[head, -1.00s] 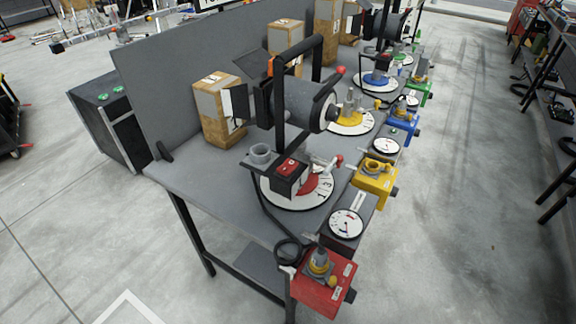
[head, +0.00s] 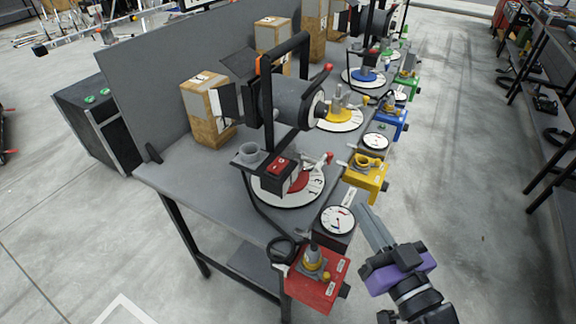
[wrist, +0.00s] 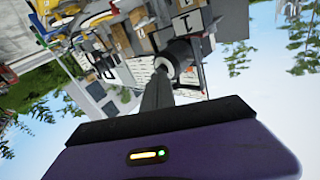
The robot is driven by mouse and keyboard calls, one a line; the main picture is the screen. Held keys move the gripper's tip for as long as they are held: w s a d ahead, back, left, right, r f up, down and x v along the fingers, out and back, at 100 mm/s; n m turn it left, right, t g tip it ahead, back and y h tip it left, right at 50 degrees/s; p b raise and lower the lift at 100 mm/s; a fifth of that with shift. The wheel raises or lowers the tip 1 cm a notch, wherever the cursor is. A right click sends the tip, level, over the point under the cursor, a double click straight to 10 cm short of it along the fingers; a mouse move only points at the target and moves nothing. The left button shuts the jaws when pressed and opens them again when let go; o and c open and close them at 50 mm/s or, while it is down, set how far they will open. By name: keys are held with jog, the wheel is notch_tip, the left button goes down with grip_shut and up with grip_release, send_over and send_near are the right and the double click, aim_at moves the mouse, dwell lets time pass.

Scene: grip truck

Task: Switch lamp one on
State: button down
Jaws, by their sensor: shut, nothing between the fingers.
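The nearest lamp (head: 290,102), a dark cylinder in a black yoke, stands on a round white dial (head: 268,194) with a red centre. A small black box with a red rocker switch (head: 281,166) sits at the foot of its stand. I cannot read a lamp number or tell whether it is lit. My gripper (head: 366,214) is shut and empty at the lower right of the head view, right of the small gauge and apart from the lamp. In the wrist view the shut fingers (wrist: 157,92) point at a tilted, unclear scene.
A red box (head: 318,290) with a yellow-grey knob is at the near table corner, and a yellow box (head: 366,174) lies along the edge. A white gauge (head: 338,220) is between them. More lamps and cardboard boxes stand behind.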

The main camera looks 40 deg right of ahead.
jog(key=w+d+r+y, duration=0.3)
jog(key=w+d+r, duration=0.7)
jog(key=w, duration=0.1)
jog(key=s+a+f+n+g+y, duration=0.1)
jog(key=s+a+n+g+y, duration=0.1)
jog(key=a+n+y, duration=0.6)
jog(key=shift+s+a+f+n+g+y, duration=0.15)
jog(key=shift+a+f+n+g+y, duration=0.2)
jog(key=shift+a+g+y, duration=0.4)
jog(key=shift+a, duration=0.1)
jog(key=p, duration=0.2)
send_over(278, 165)
jog(key=s, duration=0.3)
notch_tip(278, 165, down, 2)
jog(key=shift+s+a+f+p, duration=0.1)
jog(key=shift+s+f+p, duration=0.1)
jog(key=shift+f, duration=0.9)
jog(key=shift+s+a+f+p, duration=0.1)
jog(key=shift+s+f, duration=0.1)
jog(key=shift+f, duration=0.9)
